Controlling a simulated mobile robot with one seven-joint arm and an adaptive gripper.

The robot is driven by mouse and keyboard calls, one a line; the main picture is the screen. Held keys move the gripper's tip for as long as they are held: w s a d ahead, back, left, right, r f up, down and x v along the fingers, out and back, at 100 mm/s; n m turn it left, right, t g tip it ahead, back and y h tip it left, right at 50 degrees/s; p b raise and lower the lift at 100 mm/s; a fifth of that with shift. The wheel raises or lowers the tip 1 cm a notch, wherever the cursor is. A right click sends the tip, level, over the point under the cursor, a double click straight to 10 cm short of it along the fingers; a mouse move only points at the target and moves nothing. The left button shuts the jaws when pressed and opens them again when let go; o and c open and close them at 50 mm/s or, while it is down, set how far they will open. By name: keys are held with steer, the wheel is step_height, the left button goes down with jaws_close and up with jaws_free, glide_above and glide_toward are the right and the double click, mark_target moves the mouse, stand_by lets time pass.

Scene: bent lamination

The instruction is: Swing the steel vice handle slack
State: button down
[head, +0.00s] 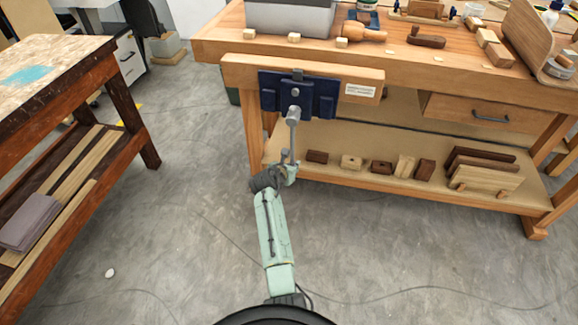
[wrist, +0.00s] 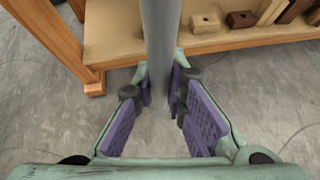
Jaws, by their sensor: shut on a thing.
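The vice (head: 297,92) has a dark blue body and is mounted on the front edge of the wooden workbench. Its grey steel handle (head: 292,130) hangs down from the screw below the blue plate, close to vertical. My gripper (head: 283,172) is at the handle's lower part. In the wrist view the handle (wrist: 160,45) comes down from the top as a grey bar between the purple-padded fingers of my gripper (wrist: 165,97). The fingers are shut on it near their tips. The handle's lower end is partly hidden by the fingers.
The workbench (head: 225,48) carries a grey box (head: 290,17), wood blocks and tools. Its lower shelf (head: 330,172) holds several wooden pieces behind my gripper. A bench leg (head: 252,125) stands left of the handle. A second table (head: 75,60) is at the left.

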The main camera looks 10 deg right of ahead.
steer(key=shift+d+r, duration=0.15)
steer(key=shift+d, duration=0.05)
steer(key=c, duration=1.9)
jaws_free()
steer(key=shift+c, duration=0.2)
steer(key=o, duration=0.3)
steer(key=shift+a, duration=0.1)
steer(key=shift+o, duration=0.2)
steer(key=v, duration=1.2)
